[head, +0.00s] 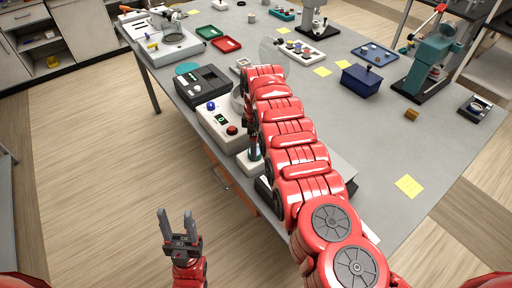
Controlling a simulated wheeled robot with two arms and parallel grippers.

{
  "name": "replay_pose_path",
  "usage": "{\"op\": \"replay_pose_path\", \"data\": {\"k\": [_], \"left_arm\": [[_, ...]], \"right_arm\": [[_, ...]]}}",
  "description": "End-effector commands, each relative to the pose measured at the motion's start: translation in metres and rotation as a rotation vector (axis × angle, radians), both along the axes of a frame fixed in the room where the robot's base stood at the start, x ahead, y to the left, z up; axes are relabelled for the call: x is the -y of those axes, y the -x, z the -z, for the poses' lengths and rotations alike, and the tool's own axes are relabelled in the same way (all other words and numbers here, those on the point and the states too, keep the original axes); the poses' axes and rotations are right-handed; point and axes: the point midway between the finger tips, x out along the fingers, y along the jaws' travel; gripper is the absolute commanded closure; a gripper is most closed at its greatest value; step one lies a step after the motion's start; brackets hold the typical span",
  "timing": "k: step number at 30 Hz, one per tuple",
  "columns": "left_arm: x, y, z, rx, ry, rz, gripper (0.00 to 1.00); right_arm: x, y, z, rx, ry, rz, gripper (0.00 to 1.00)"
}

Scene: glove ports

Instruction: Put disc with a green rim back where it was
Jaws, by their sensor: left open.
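My left gripper (177,222) is open and empty, with its two grey fingers pointing up, over the floor in front of the table. My right arm reaches across the table from the lower right, and its gripper is hidden. I cannot make out a disc with a green rim for sure.
My right arm hides part of the tabletop. The floor at left is clear.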

Motion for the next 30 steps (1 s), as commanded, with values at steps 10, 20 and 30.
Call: {"op": "replay_pose_path", "data": {"k": [10, 20, 30], "left_arm": [[0.0, 0.0, 0.032, 0.0, 0.0, 0.0, 0.5], [0.0, 0.0, 0.027, 0.0, 0.0, 0.0, 0.5], [0.0, 0.0, 0.027, 0.0, 0.0, 0.0, 0.5]], "right_arm": [[0.001, -0.002, -0.061, 0.006, -0.001, 0.001, 0.1], [0.001, -0.001, -0.095, 0.002, 0.001, 0.0, 0.1], [0.001, 0.0, -0.098, -0.001, 0.001, 0.0, 0.1]]}}
